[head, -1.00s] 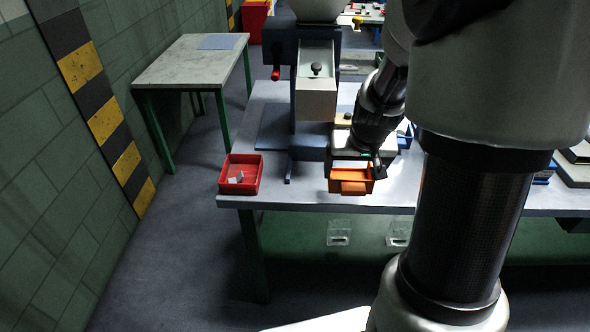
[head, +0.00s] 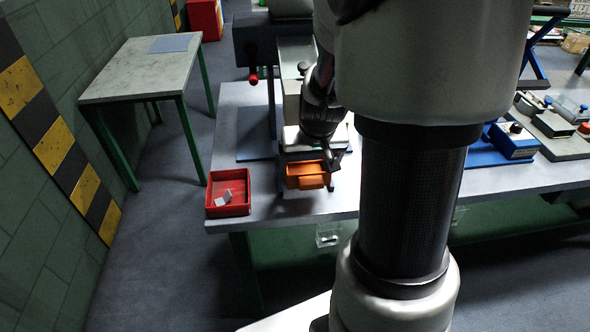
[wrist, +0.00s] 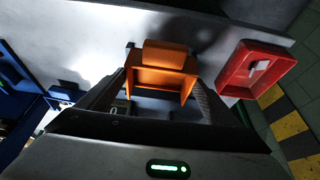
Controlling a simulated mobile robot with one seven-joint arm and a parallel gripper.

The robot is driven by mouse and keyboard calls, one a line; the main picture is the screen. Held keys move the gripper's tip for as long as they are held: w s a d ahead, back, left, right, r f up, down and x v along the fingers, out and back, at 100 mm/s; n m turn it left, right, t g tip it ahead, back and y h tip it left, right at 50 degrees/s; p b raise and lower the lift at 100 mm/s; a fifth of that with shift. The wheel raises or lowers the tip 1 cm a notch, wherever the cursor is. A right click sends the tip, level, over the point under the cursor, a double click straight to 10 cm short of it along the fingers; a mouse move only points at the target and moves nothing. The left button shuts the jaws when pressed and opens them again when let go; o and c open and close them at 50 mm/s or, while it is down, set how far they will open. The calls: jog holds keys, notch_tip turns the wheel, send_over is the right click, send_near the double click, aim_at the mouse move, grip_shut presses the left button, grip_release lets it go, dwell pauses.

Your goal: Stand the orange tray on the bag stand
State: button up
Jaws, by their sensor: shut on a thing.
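The orange tray (head: 306,169) is held at the end of my arm, over the front part of the grey table in the head view. In the wrist view the orange tray (wrist: 163,57) sits between the two dark fingers, its open side facing the camera. My gripper (wrist: 160,88) is shut on it; in the head view my gripper (head: 326,160) shows just behind and right of the tray. Whether the tray touches the table cannot be told. I cannot identify the bag stand with certainty.
A red bin (head: 229,193) with small grey pieces stands at the table's front left corner, left of the orange tray. A press-like machine (head: 262,40) stands behind. Blue fixtures (head: 512,140) are on the right. My arm hides the table's middle.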

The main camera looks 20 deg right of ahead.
aim_at(309, 175)
jog(key=shift+f+b, duration=0.85)
jog(key=shift+f, duration=1.75)
jog(key=shift+f, duration=0.15)
jog(key=shift+f+b, duration=0.15)
jog(key=shift+b, duration=0.15)
jog(key=o, duration=1.1)
